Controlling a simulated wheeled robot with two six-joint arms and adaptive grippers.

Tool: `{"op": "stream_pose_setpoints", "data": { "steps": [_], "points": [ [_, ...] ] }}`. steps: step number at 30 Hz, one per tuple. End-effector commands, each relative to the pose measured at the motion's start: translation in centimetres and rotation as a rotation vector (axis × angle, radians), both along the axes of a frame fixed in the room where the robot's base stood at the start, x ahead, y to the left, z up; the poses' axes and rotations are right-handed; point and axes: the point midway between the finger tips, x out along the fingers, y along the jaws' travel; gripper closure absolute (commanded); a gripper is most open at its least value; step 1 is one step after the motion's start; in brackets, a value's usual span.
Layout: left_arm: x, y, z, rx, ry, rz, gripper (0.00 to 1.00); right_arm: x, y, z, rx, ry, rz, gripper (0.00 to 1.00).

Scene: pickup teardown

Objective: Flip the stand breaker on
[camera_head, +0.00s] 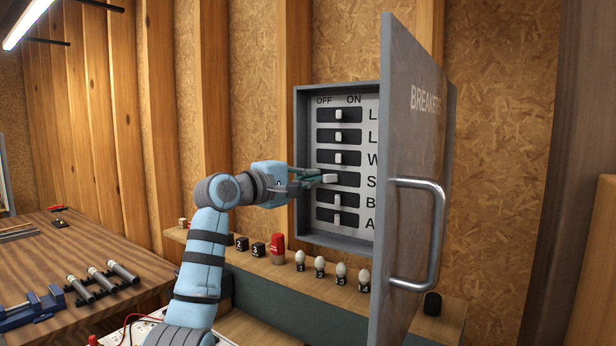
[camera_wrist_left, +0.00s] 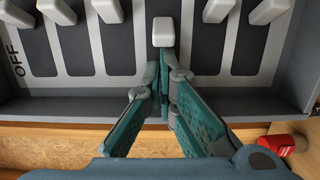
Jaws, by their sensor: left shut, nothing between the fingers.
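The breaker box (camera_head: 298,150) hangs on the wall, with OFF marked on the left and ON on the right. The stand breaker switch (camera_head: 329,178) is the fourth one down, by the letter S. Its white lever sits farther toward OFF than the other levers. In the wrist view this lever (camera_wrist_left: 163,32) is just beyond my left fingertips. My left gripper (camera_head: 312,177) is shut and empty, on the OFF side of the lever; its fingertips also show in the wrist view (camera_wrist_left: 164,78). Whether they touch the lever is unclear. My right gripper is not in view.
The box's grey door (camera_head: 410,130) stands open on the right, with a big handle (camera_head: 437,240), and hides part of the labels. Below is a shelf (camera_head: 290,275) with a red canister (camera_head: 278,248) and several small bulbs. A workbench (camera_head: 90,255) is at left.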

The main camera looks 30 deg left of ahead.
Motion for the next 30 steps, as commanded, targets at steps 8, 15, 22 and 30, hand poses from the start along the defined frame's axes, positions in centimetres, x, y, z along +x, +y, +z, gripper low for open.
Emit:
{"op": "stream_pose_setpoints", "data": {
  "steps": [8, 15, 22, 30],
  "points": [
    [-0.1, -0.6, 0.0, 0.001, 0.0, 0.04, 1.0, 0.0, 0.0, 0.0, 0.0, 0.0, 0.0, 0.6],
    [-0.1, -1.0, 0.0, 0.001, 0.0, 0.066, 1.0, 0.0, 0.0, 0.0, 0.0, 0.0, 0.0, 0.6],
    [-0.2, -1.3, -0.1, 0.0, 0.0, 0.102, 1.0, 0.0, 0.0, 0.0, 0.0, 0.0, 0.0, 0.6],
    [-0.6, -1.2, 0.0, 0.0, -0.001, 0.161, 1.0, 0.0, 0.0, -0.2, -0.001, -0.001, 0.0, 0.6]
  ]
}}
